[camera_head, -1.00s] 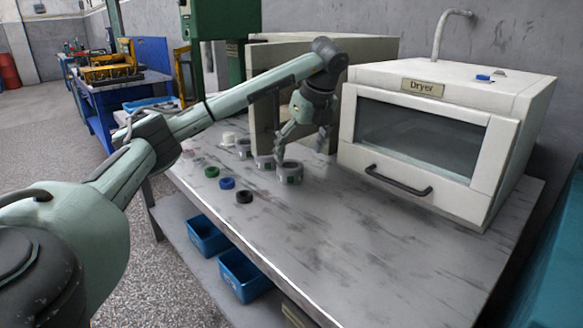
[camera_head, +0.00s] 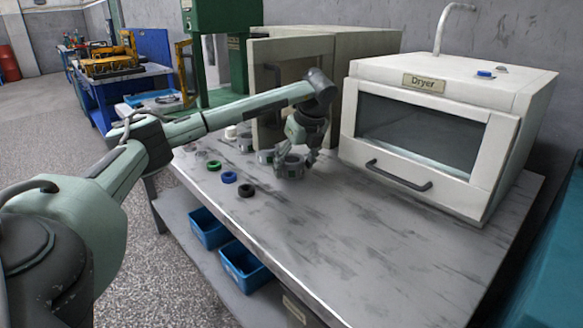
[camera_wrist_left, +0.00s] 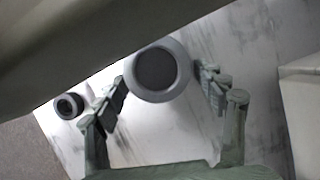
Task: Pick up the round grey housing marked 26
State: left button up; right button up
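A round grey housing (camera_head: 289,169) stands on the grey workbench, the nearest of a short row of grey housings. Any number on it is too small to read. My left gripper (camera_head: 297,157) points down at this housing, its fingers low around it. In the left wrist view a round grey housing (camera_wrist_left: 178,88) with a dark centre lies between the two spread fingers of the gripper (camera_wrist_left: 164,84). Its left rim is close to the left finger, and a gap shows on the right. I cannot tell if either finger touches it. My right gripper is not in view.
Other grey housings (camera_head: 265,157) stand just behind left. A green ring (camera_head: 214,165), a blue ring (camera_head: 229,177) and a black ring (camera_head: 246,190) lie left of the gripper. The dryer (camera_head: 415,135) stands to the right. The bench front (camera_head: 360,240) is clear.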

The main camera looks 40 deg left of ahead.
pick_arm(q)
jog(key=shift+r, duration=0.1)
jog(key=c, duration=1.1)
jog(key=shift+c, duration=0.2)
